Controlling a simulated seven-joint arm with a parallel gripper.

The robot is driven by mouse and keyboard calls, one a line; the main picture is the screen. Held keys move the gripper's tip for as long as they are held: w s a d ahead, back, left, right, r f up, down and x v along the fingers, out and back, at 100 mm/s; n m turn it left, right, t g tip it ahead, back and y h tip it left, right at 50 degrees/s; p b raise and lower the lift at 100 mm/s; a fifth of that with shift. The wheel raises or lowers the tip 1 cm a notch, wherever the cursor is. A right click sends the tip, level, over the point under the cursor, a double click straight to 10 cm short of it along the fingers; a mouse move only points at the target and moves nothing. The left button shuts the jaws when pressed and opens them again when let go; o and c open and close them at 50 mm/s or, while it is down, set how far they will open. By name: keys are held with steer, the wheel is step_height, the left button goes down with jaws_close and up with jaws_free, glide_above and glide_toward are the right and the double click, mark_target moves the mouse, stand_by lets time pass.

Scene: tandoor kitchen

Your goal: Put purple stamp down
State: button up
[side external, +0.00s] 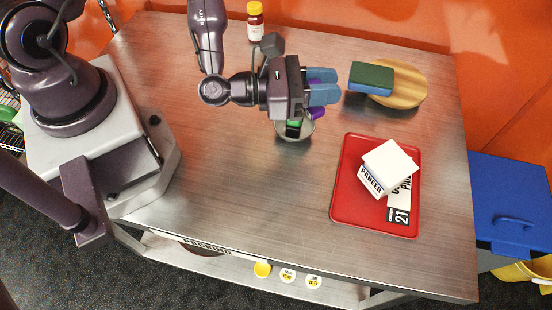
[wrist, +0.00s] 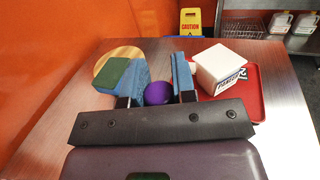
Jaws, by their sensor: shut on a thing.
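My gripper (side external: 323,86) is out level over the table and shut on the purple stamp (wrist: 158,93). In the wrist view the stamp shows as a rounded purple knob between the two blue fingers. In the side view a purple part (side external: 317,113) shows below the fingers, beside a grey cup (side external: 291,135). I cannot tell whether it belongs to the held stamp. The cup stands below my gripper and is partly hidden, with green and black pieces at its mouth. The stamp's underside and its height above the table are hard to tell.
A red tray (side external: 345,205) holds a white paneer box (side external: 388,162) and a label strip (side external: 401,205). A green and blue sponge (side external: 371,78) rests on a round wooden board (side external: 411,86). A yellow-capped bottle (side external: 255,22) stands at the back. The front middle of the table is clear.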

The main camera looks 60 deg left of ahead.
steer(key=s+d+f+m+g+h, duration=0.2)
steer(key=s+d+m+g+h, duration=0.65)
steer(key=s, duration=0.35)
steer(key=shift+g, duration=0.85)
steer(key=shift+s+a+f, duration=0.1)
steer(key=shift+s+f, duration=0.05)
steer(key=shift+f, duration=1.95)
steer(key=shift+s+a+f, duration=0.1)
steer(key=shift+s+f, duration=0.05)
steer(key=shift+f, duration=1.95)
steer(key=shift+f, duration=0.2)
steer(key=o, duration=0.9)
steer(key=shift+r, duration=0.1)
